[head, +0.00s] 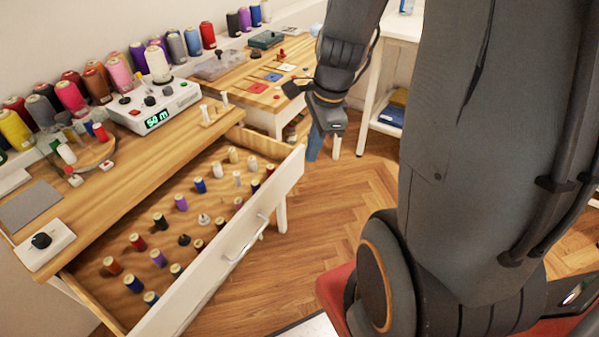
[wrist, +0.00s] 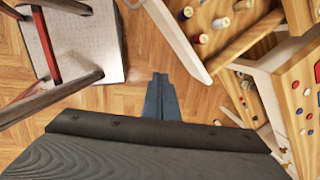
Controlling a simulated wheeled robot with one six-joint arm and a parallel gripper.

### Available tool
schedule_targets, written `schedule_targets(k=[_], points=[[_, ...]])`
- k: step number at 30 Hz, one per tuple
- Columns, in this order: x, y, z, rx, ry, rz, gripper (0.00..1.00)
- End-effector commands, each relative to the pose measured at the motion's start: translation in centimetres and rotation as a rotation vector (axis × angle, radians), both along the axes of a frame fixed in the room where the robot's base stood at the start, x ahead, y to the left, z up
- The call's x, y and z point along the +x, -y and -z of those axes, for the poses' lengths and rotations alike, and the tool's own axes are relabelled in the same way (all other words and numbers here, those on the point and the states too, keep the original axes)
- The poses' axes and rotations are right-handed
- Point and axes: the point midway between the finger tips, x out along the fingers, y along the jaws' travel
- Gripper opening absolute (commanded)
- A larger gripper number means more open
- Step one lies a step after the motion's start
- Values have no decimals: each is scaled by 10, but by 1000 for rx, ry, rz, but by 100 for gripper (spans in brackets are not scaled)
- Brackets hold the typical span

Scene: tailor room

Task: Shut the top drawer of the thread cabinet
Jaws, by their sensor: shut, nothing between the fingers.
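The top drawer (head: 230,250) of the thread cabinet (head: 140,165) is pulled far out. It holds several upright thread spools, and its white front has a bar handle (head: 246,240). In the wrist view the drawer's white front edge (wrist: 176,38) runs along the upper middle, with spools behind it. My gripper (head: 313,150) hangs in front of the drawer's far right end, over the floor. In the wrist view its blue fingers (wrist: 161,98) are together, with nothing between them. The gripper appears apart from the drawer.
A white counter device (head: 155,105) and several spools stand on the cabinet top. A second wooden table (head: 250,85) with tools stands behind, and a white shelf (head: 388,90) is at the back. A chair (wrist: 85,45) shows in the wrist view. Herringbone floor lies open before the drawer.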

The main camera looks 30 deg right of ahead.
Motion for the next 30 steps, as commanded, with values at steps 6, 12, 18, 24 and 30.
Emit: schedule_targets(k=[6, 12, 18, 24, 30], points=[[22, 38, 29, 112, -29, 572, 0], [29, 49, 37, 154, -39, 760, 0], [33, 45, 60, 155, -44, 770, 0], [41, 40, 100, 155, -44, 768, 0], [49, 35, 137, 155, -44, 767, 0]])
